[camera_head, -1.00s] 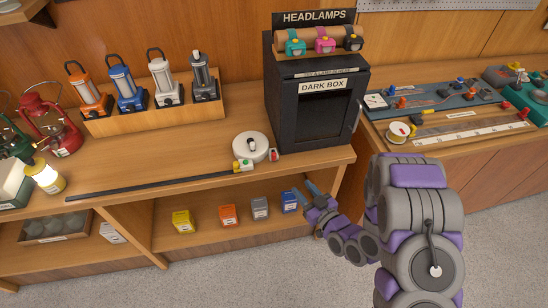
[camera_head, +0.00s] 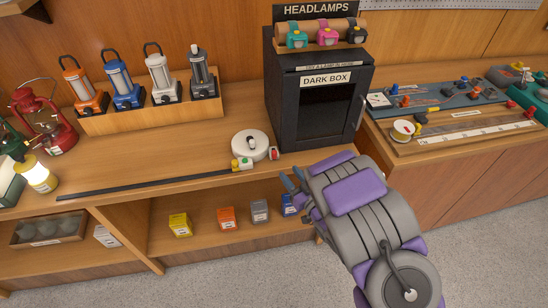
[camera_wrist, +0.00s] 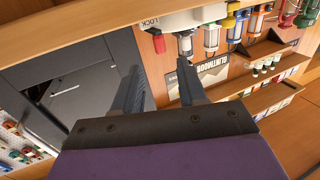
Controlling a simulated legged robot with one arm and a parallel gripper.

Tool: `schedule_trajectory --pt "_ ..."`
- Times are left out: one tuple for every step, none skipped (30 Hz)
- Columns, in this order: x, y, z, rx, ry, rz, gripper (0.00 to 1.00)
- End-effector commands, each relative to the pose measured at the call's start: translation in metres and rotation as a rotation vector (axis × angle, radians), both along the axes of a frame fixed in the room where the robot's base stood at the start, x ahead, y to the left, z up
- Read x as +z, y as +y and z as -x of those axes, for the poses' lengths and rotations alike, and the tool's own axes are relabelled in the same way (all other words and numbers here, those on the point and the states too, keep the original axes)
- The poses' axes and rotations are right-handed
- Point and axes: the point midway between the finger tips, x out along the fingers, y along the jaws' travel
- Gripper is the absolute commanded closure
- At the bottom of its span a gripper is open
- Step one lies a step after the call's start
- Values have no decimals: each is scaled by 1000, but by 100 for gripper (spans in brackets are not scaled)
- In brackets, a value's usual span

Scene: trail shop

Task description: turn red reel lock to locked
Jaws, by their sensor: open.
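The red reel lock (camera_head: 274,153) is a small red piece at the right side of the round white reel (camera_head: 246,138) on the counter. My gripper (camera_head: 292,181) is in front of the counter edge, just below the lock in the head view. In the wrist view, my gripper (camera_wrist: 160,88) is open and empty, its fingers pointing towards the lock, apart from it. The lock's exact setting cannot be told.
The black dark box (camera_head: 318,112) stands right behind the reel. A black strip (camera_head: 150,184) runs left from the reel along the counter's front. Small boxes, including a grey one (camera_head: 260,210), sit on the lower shelf. Lanterns (camera_head: 125,85) stand at the back left.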

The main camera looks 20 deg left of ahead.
Motion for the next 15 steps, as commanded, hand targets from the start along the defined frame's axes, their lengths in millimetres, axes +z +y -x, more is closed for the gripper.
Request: schedule_trajectory --pt "-5 5 -3 4 -6 -1 59" --pt "-4 7 -5 4 -7 -1 59" --pt "-4 10 -7 3 -8 -3 59" --pt "-3 12 -9 3 -8 -3 59" --pt "-3 13 -11 1 -8 -3 59" --pt "-4 16 -13 1 -6 -3 59" --pt "-4 19 -14 0 -5 -3 59" --pt "-3 23 -18 0 -3 -5 59" --pt "-2 29 -23 0 -3 -7 59" --pt "-1 33 -27 -1 -4 -7 59" --pt "-1 38 -31 -1 -3 -7 59" --pt "0 44 -36 -1 -4 -7 59" --pt "-1 47 -39 -1 -4 -7 59" --pt "-1 51 -42 -1 -4 -6 59" --pt "-1 56 -46 -2 -2 -4 59"
